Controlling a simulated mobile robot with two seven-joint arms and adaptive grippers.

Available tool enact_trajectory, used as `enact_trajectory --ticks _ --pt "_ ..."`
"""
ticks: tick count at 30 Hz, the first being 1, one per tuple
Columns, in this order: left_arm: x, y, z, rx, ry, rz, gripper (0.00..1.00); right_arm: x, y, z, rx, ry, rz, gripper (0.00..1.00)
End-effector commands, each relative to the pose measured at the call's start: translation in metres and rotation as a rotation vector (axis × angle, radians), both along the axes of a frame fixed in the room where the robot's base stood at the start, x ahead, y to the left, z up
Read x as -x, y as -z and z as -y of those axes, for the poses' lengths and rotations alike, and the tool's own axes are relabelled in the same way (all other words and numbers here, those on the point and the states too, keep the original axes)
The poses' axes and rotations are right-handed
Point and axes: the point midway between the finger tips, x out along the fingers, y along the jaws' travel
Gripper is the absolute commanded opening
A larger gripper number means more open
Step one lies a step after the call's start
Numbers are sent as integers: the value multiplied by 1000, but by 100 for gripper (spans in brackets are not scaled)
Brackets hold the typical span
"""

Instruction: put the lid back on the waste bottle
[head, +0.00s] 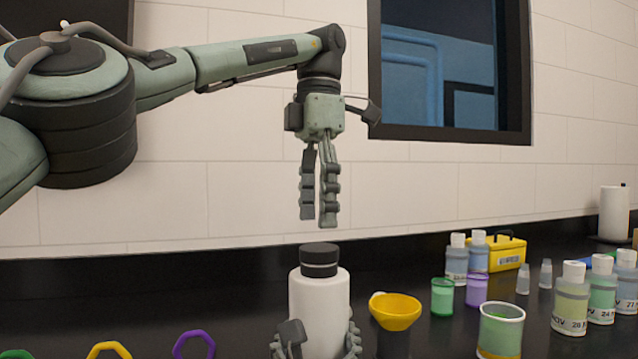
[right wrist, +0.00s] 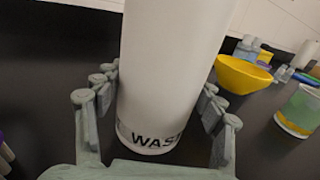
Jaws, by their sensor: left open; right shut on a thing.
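The white waste bottle (head: 319,299) stands upright in the lower middle of the head view. Its black lid (head: 319,259) sits on top of the neck; I cannot tell how tightly. My left gripper (head: 319,222) hangs straight down above the lid, open and empty, apart from it. My right gripper (head: 318,345) is shut around the bottle's lower body. In the right wrist view, its fingers (right wrist: 158,115) flank the white bottle (right wrist: 170,60), whose printed label begins "WAS". The bottle's top is out of that view.
Just right of the bottle is a yellow funnel (head: 396,312). Further right stand a green-banded beaker (head: 500,332), small cups, several labelled bottles (head: 571,300) and a yellow case (head: 508,253). Coloured rings (head: 194,343) are at the lower left. The wall is behind the dark counter.

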Motion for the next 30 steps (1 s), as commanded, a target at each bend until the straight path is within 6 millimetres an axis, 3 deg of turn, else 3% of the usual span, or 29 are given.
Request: enact_trajectory --ticks 21,30 --pt "-4 -21 1 -74 -1928 43 69 0 1 0 1 0 -1 0" --pt "-4 -31 3 -73 -2562 42 69 0 1 0 1 0 -1 0"
